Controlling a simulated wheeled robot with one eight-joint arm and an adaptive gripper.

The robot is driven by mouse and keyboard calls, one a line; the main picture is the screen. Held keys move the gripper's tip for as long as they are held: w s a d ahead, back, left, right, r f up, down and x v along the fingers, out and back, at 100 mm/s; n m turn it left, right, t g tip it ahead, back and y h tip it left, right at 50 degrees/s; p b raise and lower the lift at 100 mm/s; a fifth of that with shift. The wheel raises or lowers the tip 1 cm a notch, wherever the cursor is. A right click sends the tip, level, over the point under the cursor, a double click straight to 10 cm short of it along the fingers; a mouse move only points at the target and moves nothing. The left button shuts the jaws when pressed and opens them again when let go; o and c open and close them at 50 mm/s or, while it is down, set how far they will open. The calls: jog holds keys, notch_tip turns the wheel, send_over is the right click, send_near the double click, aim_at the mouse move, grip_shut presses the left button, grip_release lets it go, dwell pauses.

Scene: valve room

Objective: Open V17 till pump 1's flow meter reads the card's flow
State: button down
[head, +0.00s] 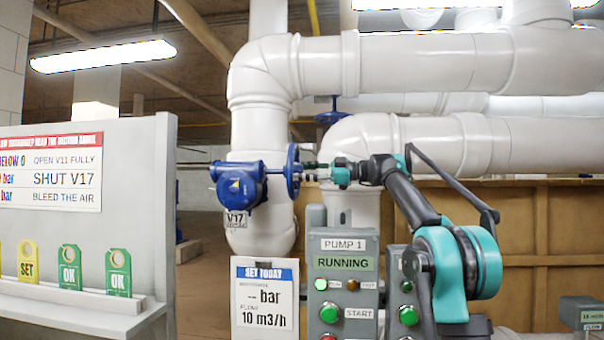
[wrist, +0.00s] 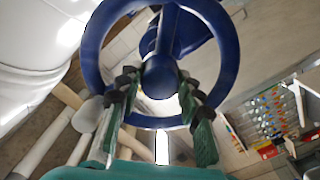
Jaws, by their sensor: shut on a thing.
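The blue valve V17 (head: 240,186) sits on a white vertical pipe in the head view, with its tag (head: 236,218) below. Its blue handwheel (head: 293,172) faces right, and its rim and hub fill the top of the wrist view (wrist: 160,76). My gripper (head: 318,172) meets the wheel from the right. In the wrist view its two fingers (wrist: 158,88) are shut on the handwheel, one on each side of the hub. The SET TODAY card (head: 264,306) shows a dash for bar and 10 m3/h for flow. I cannot identify pump 1's flow meter with certainty.
The PUMP 1 panel (head: 343,262) reads RUNNING and has a green START button. A small grey box with a lit display (head: 590,317) stands at the lower right, its reading too small to trust. A notice board (head: 82,165) with hanging tags is at left. White pipes run overhead.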

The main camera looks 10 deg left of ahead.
jog(key=shift+n, duration=1)
jog(key=c, duration=1)
grip_release()
jog(key=d, duration=1.2)
jog(key=shift+s, duration=0.25)
